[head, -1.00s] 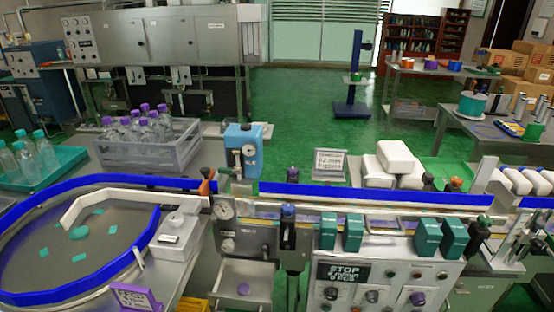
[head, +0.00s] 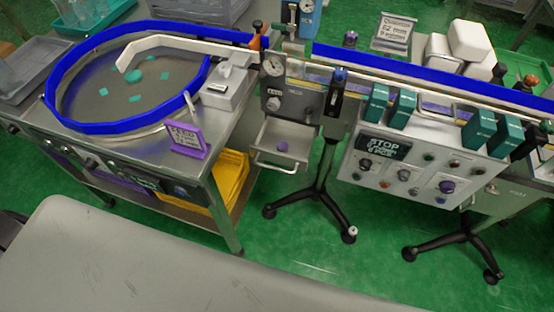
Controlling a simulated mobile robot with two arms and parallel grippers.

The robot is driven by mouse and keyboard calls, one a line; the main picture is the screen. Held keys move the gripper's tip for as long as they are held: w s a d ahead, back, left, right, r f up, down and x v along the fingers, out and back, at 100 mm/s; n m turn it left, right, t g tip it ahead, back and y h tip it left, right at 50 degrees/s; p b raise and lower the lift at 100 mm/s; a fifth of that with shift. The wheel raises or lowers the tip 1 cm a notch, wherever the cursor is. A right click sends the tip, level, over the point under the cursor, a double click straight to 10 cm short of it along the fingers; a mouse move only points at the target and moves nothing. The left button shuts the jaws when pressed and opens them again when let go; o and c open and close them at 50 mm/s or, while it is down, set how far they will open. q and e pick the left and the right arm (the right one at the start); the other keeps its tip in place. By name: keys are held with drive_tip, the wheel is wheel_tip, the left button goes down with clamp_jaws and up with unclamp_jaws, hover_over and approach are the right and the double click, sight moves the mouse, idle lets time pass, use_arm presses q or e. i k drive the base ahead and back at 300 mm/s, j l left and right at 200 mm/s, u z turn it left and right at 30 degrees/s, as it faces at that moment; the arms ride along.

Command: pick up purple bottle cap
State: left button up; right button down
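A small purple bottle cap (head: 282,146) lies in the open grey drawer (head: 268,162) below the gauge on the conveyor machine, in the middle of the head view. Its details are too small to make out. Another purple piece (head: 350,38) stands behind the blue conveyor rail; I cannot tell whether it is a loose cap or part of a bottle. Neither of my grippers is in view.
The round feed table (head: 140,76) with a blue rim stands at left, with a purple sign (head: 185,138) at its front. A yellow bin (head: 228,185) sits below it. Black-footed stands (head: 318,192) rise from the green floor. A grey surface (head: 130,262) fills the lower left.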

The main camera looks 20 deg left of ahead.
sight(282, 147)
drive_tip(key=i+l+u, duration=0.3)
drive_tip(key=i+l, duration=0.15)
drive_tip(key=l, duration=0.2)
drive_tip(key=i+l+u, duration=0.15)
drive_tip(key=l, duration=0.2)
